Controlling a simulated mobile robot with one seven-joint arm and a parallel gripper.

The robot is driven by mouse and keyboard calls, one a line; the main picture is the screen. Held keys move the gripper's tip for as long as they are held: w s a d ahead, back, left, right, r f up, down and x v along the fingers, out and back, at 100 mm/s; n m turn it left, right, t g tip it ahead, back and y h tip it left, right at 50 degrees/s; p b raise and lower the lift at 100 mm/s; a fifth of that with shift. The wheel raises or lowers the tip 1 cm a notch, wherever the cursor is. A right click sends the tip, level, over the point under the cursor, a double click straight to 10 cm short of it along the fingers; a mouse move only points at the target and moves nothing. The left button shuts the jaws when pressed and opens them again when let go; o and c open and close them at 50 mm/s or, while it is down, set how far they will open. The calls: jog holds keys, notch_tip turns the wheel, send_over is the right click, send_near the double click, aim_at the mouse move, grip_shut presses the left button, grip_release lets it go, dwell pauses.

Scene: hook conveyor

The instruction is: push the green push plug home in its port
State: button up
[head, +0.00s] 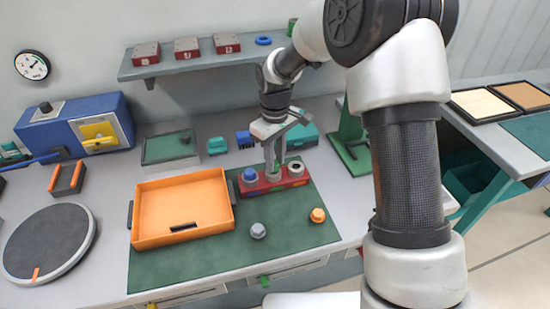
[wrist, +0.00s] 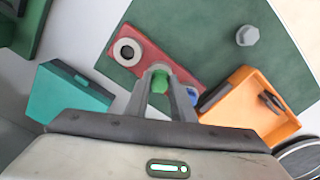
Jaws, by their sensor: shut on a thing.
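The red port block (head: 262,186) stands on the green mat, and it also shows in the wrist view (wrist: 147,60). A blue plug (head: 250,174) sits at its left port in the head view. The port at the right end shows a pale ring with a dark hole (head: 297,168). My gripper (head: 272,166) points down over the middle port and is shut on the green push plug (wrist: 160,82). The green plug is between the fingertips, mostly covered by them. I cannot tell how deep it sits in the port.
An orange tray (head: 183,207) lies left of the block. A grey plug (head: 258,231) and an orange plug (head: 318,215) stand on the mat (head: 215,265) in front. A teal box (head: 301,138) and a green stand (head: 350,150) are behind and right. The mat's front is mostly clear.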

jog(key=shift+f+b, duration=0.3)
jog(key=shift+f, duration=0.3)
jog(key=o, duration=1.1)
jog(key=shift+r, duration=0.1)
